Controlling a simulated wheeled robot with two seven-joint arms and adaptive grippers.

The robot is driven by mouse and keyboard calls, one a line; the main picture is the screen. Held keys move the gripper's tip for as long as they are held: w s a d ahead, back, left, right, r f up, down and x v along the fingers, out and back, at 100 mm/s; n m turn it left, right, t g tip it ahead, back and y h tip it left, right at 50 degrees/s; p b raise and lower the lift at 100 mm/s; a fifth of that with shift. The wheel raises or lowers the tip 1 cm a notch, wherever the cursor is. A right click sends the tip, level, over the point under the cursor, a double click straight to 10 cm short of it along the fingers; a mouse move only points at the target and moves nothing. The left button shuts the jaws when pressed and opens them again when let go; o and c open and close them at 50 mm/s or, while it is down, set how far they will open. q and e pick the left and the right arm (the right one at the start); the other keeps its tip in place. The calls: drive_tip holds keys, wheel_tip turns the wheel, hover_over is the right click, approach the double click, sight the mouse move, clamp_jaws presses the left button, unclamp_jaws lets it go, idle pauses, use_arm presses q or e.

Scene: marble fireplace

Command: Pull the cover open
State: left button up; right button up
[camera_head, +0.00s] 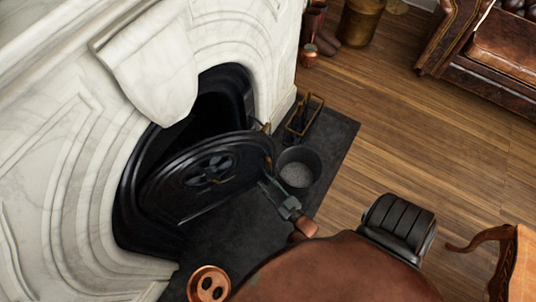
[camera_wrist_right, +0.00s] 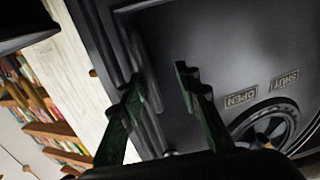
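The cover (camera_head: 205,175) is a round black metal door with a vent wheel at its middle. It stands ajar, tilted out from the dark fireplace opening (camera_head: 205,113). My right gripper (camera_head: 268,186) is at the cover's right side, close to its rim. In the right wrist view, the two dark fingers of my right gripper (camera_wrist_right: 158,85) are apart, with the cover's ridged rim behind and between them. The cover (camera_wrist_right: 225,60) shows there with OPEN and SHUT labels above the vent wheel. I cannot tell whether the fingers touch the rim. My left gripper is not in view.
A black bucket (camera_head: 298,170) of grey material stands just right of my right gripper on the dark hearth slab (camera_head: 232,238). A fire-tool stand (camera_head: 303,117) is behind it. The white marble surround (camera_head: 75,185) borders the opening. Wooden floor to the right is partly clear.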

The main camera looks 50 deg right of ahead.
drive_tip(key=shift+s+d, duration=0.1)
drive_tip(key=shift+d, duration=0.05)
drive_tip(key=shift+d, duration=0.1)
idle(0.3)
